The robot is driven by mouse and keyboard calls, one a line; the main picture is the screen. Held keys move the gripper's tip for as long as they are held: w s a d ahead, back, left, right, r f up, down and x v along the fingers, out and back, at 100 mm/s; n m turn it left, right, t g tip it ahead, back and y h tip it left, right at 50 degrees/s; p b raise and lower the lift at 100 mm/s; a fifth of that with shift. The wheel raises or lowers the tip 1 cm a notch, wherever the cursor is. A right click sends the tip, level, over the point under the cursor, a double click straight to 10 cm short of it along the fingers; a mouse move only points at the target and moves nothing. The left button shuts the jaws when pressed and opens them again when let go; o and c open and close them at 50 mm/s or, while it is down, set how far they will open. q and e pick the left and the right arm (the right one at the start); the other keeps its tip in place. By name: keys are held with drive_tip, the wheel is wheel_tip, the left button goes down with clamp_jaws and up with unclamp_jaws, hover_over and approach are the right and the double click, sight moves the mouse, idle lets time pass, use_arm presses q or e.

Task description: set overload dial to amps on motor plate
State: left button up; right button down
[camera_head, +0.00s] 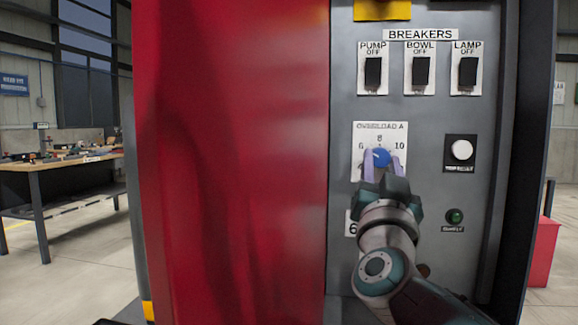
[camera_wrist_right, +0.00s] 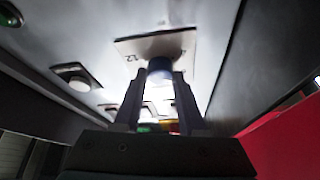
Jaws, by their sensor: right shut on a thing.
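The blue overload dial (camera_head: 380,157) sits on a white scale plate (camera_head: 360,132) marked OVERLOAD A, with 6, 8 and 10 readable in the head view. A white pointer mark on the dial seems to face up and left, but its exact setting is hard to tell. My right gripper (camera_head: 381,165) is shut on the dial, one finger on each side. The right wrist view also shows the dial (camera_wrist_right: 160,68) between the fingers (camera_wrist_right: 158,92). The motor plate with the amps is not identifiable in these views. My left gripper is not in view.
Three breaker switches, PUMP (camera_head: 373,72), BOWL (camera_head: 420,71) and LAMP (camera_head: 468,71), sit above, labelled OFF. A white button (camera_head: 462,150) and a green lamp (camera_head: 454,216) are right of the dial. A red panel (camera_head: 230,160) stands left. A workbench (camera_head: 60,163) is far left.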

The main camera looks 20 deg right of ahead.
idle(0.4)
drive_tip(key=shift+c, duration=2.4)
unclamp_jaws()
drive_tip(key=v, duration=1)
drive_tip(key=shift+r, duration=0.15)
